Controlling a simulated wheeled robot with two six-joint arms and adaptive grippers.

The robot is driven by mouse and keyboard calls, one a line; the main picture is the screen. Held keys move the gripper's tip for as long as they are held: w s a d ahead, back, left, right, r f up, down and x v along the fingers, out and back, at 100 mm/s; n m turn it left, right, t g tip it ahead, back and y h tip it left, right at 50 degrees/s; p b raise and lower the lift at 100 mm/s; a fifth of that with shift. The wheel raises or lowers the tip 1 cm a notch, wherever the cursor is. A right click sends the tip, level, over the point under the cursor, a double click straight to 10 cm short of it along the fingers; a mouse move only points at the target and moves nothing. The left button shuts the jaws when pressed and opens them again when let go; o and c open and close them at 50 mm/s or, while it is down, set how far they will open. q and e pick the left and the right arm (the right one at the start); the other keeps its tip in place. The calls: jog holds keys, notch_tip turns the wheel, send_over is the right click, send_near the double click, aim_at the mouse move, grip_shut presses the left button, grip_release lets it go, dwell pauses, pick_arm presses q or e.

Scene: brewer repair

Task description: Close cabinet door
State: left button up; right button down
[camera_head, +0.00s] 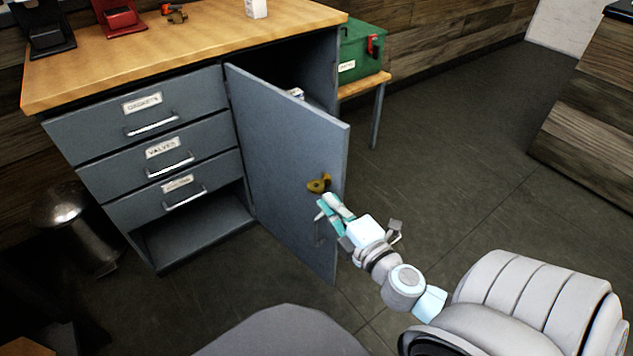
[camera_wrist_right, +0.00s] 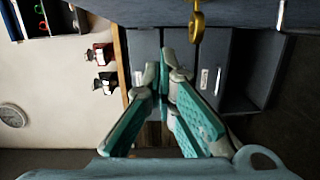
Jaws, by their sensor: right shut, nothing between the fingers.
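The grey cabinet door (camera_head: 280,150) stands open, swung out from its left hinge side. My right gripper (camera_head: 329,206) is shut and empty, in front of the door just below the key. Whether it touches the door or handle cannot be told. In the right wrist view the teal fingers (camera_wrist_right: 158,82) are together, with the door (camera_wrist_right: 150,10) along the top and the key (camera_wrist_right: 196,27) close by. My left gripper is not in view.
The cabinet's wooden top (camera_head: 180,50) holds red and dark stands and a white box (camera_head: 256,8). Labelled drawers (camera_head: 150,110) are left of the door. A green toolbox (camera_head: 360,52) sits on a low bench (camera_head: 365,86) behind it. The floor to the right is clear.

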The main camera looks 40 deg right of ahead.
notch_tip(320, 180, up, 2)
jog(key=w, duration=0.1)
jog(key=p, duration=0.1)
send_over(318, 183)
jog(key=shift+a+f+t, duration=0.15)
jog(key=shift+a+t, duration=0.1)
jog(key=shift+t, duration=0.05)
jog(key=shift+d, duration=0.25)
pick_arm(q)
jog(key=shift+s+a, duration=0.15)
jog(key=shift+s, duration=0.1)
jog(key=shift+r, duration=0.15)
pick_arm(e)
jog(key=shift+n+y, duration=0.3)
